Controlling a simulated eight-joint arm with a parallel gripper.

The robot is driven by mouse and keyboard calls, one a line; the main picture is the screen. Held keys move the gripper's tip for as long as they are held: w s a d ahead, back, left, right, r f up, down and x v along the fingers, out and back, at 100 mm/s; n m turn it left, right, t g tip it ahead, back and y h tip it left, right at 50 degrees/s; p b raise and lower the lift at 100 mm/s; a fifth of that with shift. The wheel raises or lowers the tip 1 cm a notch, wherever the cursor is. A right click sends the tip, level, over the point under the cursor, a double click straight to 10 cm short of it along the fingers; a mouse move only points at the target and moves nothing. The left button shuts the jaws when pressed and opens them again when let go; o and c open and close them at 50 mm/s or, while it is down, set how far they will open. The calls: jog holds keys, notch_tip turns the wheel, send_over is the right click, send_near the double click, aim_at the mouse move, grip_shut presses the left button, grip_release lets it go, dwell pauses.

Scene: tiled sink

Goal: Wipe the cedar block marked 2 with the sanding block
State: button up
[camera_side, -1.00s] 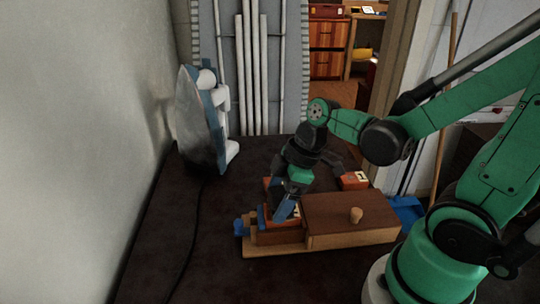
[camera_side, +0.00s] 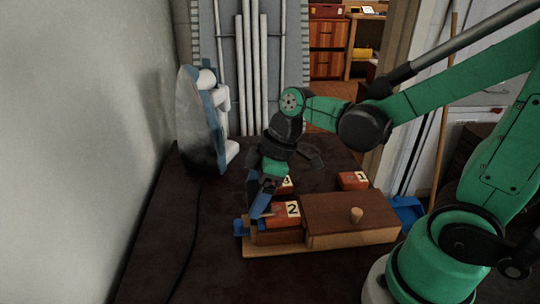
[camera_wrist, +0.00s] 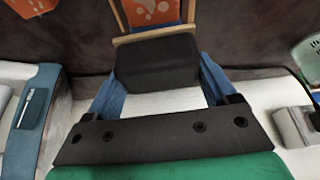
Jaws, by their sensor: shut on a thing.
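The red-orange block marked 2 (camera_side: 285,210) sits in the left part of a wooden holder (camera_side: 275,249), its number facing up. My gripper (camera_side: 258,210) is at the left edge of block 2 in the side view, pointing down. In the wrist view its blue fingers are shut on a dark block, the sanding block (camera_wrist: 157,62). The side view mostly hides the sanding block behind the fingers, so I cannot tell whether it touches block 2. An orange block in a wooden frame (camera_wrist: 147,10) shows beyond it, cut off at the top.
A block marked 3 (camera_side: 285,185) lies behind block 2, partly hidden by my gripper. A block marked 1 (camera_side: 353,180) lies farther right.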

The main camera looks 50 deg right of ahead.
aim_at(256, 190)
jog(key=shift+r, duration=3.25)
jog(key=shift+f, duration=0.1)
